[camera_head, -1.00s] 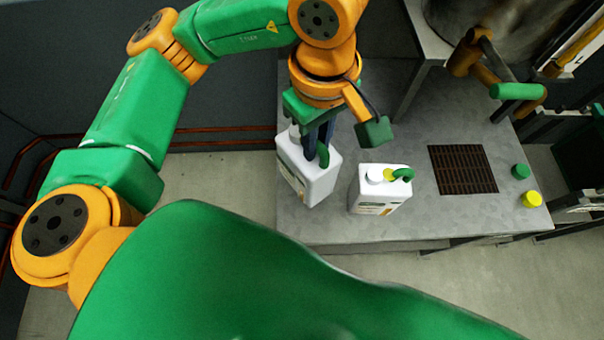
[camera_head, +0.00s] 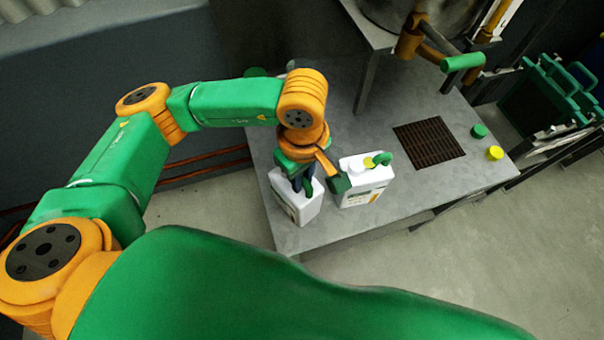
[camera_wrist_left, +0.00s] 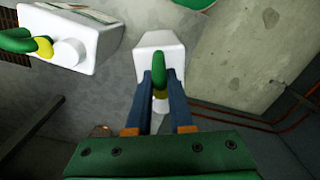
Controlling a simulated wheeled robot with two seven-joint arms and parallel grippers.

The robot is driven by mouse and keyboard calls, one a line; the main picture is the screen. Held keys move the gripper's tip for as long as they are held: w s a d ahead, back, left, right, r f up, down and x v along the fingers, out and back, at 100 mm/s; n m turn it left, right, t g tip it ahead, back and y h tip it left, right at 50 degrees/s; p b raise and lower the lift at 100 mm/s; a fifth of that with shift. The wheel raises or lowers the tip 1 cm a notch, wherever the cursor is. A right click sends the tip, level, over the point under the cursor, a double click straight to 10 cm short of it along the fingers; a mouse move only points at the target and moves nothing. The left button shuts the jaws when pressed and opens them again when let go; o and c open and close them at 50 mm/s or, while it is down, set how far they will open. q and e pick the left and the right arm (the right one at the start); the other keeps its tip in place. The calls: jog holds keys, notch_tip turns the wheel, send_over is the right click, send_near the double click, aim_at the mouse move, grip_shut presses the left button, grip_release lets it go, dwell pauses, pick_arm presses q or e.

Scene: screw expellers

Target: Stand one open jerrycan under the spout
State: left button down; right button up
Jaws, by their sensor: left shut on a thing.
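My left gripper (camera_head: 307,186) points down and is shut on the green handle of a white jerrycan (camera_head: 292,207) near the bench's left front. In the left wrist view, both fingers close around the green handle of this held jerrycan (camera_wrist_left: 158,44); something yellow shows just below the handle. I cannot tell whether its base touches the bench. A second white jerrycan (camera_head: 362,188), with a green handle, white cap and yellow part, stands upright just right of it; it also shows in the left wrist view (camera_wrist_left: 75,50). Orange pipework with a green grip (camera_head: 463,62) hangs above the dark grate; its outlet is unclear. My right gripper is out of view.
The grey metal bench (camera_head: 385,105) has a dark grate (camera_head: 430,143) set in its right part. A green cap (camera_head: 479,131) and a yellow cap (camera_head: 494,153) lie right of the grate. Bench surface between second jerrycan and grate is clear.

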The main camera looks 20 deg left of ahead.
pick_arm(q)
jog(key=shift+f, duration=0.1)
jog(key=shift+f+b, duration=0.1)
jog(key=shift+b, duration=0.2)
jog(key=c, duration=0.8)
grip_release()
